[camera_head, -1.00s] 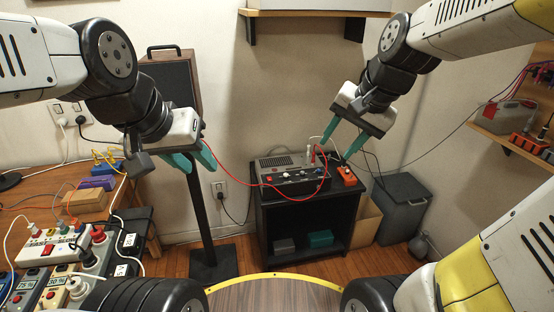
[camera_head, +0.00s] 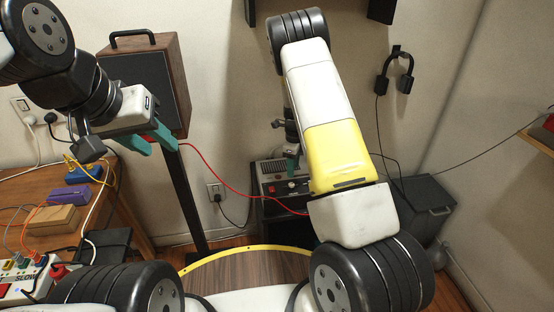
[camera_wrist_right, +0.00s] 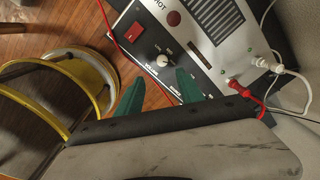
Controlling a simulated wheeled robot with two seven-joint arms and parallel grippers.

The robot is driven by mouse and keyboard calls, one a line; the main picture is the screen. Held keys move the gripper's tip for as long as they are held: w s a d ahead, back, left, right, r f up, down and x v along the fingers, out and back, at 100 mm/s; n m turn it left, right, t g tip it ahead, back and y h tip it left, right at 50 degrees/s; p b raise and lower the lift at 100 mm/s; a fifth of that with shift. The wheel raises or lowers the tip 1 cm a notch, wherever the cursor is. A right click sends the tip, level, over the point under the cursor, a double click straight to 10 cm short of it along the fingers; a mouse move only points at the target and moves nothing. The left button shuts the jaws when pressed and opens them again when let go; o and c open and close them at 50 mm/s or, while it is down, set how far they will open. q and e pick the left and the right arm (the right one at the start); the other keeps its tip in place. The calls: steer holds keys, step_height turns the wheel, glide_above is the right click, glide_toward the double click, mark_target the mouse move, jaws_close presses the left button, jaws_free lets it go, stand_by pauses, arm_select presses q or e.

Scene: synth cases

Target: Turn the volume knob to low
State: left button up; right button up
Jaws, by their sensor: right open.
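The volume knob (camera_wrist_right: 162,60) is a small pale knob on the dark front panel of the grey amplifier, beside the printed word VOLUME. Its pointer is too small to read. The amplifier (camera_head: 272,170) stands on a dark stand in the head view, partly hidden by my right arm. My right gripper (camera_wrist_right: 158,91) is open, its two teal fingers apart, with the knob just beyond the gap between their tips; no contact shows. In the head view my right gripper (camera_head: 292,168) is small, over the amplifier.
A red switch (camera_wrist_right: 134,32) and a red round button (camera_wrist_right: 173,18) are near the knob. A red plug (camera_wrist_right: 234,84) and white plugs (camera_wrist_right: 261,62) sit beside the panel. A red cable (camera_head: 228,181) runs to the amplifier. A black speaker (camera_head: 150,80) stands left.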

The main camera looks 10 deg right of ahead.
mark_target(292, 184)
steer(key=shift+w+f, duration=0.2)
steer(key=shift+f, duration=0.3)
steer(key=shift+w+f, duration=0.2)
steer(key=shift+f, duration=0.25)
step_height(292, 184, down, 7)
steer(key=shift+w+f, duration=0.1)
jaws_close()
